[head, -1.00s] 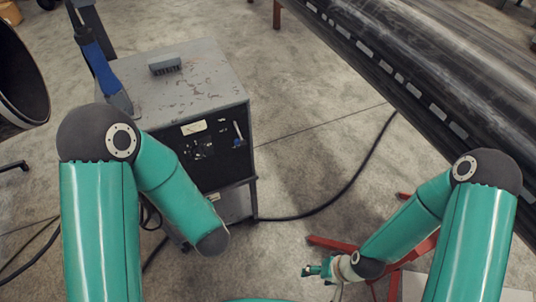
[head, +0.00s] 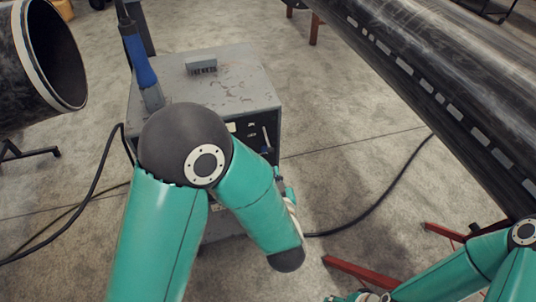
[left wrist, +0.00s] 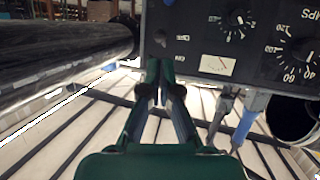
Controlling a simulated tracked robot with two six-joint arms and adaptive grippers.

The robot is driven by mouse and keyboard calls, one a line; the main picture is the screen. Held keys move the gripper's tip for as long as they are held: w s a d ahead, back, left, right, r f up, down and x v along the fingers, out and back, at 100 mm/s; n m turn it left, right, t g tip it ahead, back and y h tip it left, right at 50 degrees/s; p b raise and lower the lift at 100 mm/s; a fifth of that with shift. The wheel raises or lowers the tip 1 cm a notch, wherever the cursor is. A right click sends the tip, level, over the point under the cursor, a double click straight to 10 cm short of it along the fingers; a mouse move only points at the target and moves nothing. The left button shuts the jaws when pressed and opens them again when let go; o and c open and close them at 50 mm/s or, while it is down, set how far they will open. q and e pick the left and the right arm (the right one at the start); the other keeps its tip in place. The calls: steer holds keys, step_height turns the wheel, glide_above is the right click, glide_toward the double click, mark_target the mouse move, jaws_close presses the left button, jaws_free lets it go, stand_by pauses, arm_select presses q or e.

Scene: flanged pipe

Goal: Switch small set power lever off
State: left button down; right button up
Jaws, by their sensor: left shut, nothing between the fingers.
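The small set is a grey metal box (head: 222,92) with a black front panel, standing left of centre in the head view. Its lever (head: 266,138), pale with a blue end, shows at the panel's right. My left gripper (head: 279,175) is partly hidden behind my left forearm, near the front panel. In the left wrist view the gripper (left wrist: 163,66) is shut and empty, its tips close to the black panel (left wrist: 200,42). A small blue bit (left wrist: 168,3) at the top edge may be the lever. My right gripper (head: 350,297) is cut off by the bottom edge.
A blue-handled tool (head: 143,66) stands at the box's left. A large dark pipe (head: 450,80) lies to the right, an open pipe end (head: 55,50) at left. A black cable (head: 385,200) crosses the floor.

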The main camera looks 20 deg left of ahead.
mark_target(271, 153)
arm_select(q)
steer(key=x, duration=0.8)
steer(key=shift+p, duration=0.4)
arm_select(e)
steer(key=shift+r, duration=0.45)
